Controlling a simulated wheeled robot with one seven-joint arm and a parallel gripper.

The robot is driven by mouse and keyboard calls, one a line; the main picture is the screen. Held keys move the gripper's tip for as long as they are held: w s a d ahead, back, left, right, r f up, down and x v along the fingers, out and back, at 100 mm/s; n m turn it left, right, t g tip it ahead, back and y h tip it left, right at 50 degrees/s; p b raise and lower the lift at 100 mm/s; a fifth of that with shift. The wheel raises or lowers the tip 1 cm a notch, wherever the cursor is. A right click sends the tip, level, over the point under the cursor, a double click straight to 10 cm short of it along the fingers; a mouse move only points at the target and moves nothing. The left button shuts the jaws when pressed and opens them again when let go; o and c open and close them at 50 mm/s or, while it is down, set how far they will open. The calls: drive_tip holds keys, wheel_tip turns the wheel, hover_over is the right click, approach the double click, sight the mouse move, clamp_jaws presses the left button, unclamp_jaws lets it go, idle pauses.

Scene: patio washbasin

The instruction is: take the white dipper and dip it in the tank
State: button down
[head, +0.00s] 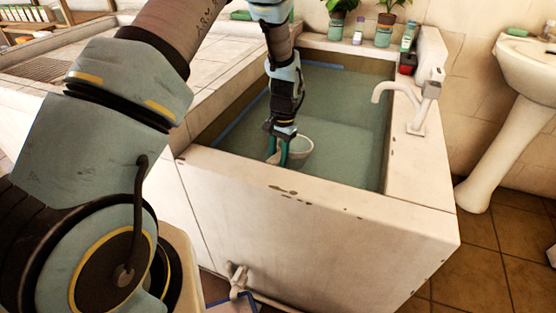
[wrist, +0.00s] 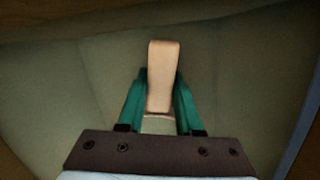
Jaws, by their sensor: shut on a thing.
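My gripper (head: 278,152) reaches down into the tank (head: 250,167), near its front wall. Its green fingers are shut on the white dipper (head: 300,146), whose round bowl shows just right of the fingers in the head view. In the wrist view the dipper's pale handle (wrist: 161,75) stands between the two fingers of my gripper (wrist: 160,100). The tank holds greenish water (head: 345,110). The dipper's bowl looks to be at or close to the water; I cannot tell how deep it sits. Most of the bowl is hidden in the wrist view.
A white tap (head: 390,88) stands on the tank's right ledge. Potted plants (head: 384,28) and bottles line the back ledge. A pedestal basin (head: 525,60) stands to the right. A tiled counter (head: 110,55) is at the left. Open water lies right of my gripper.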

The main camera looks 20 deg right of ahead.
drive_tip(key=shift+r, duration=0.35)
drive_tip(key=shift+r+p, duration=1.9)
drive_tip(key=shift+r, duration=0.5)
wheel_tip(320, 180, up, 22)
drive_tip(key=t+h+p, duration=0.1)
drive_tip(key=p, duration=1.2)
drive_tip(key=shift+r+h+p, duration=0.15)
drive_tip(key=shift+h+p, duration=0.15)
drive_tip(key=shift+p, duration=0.05)
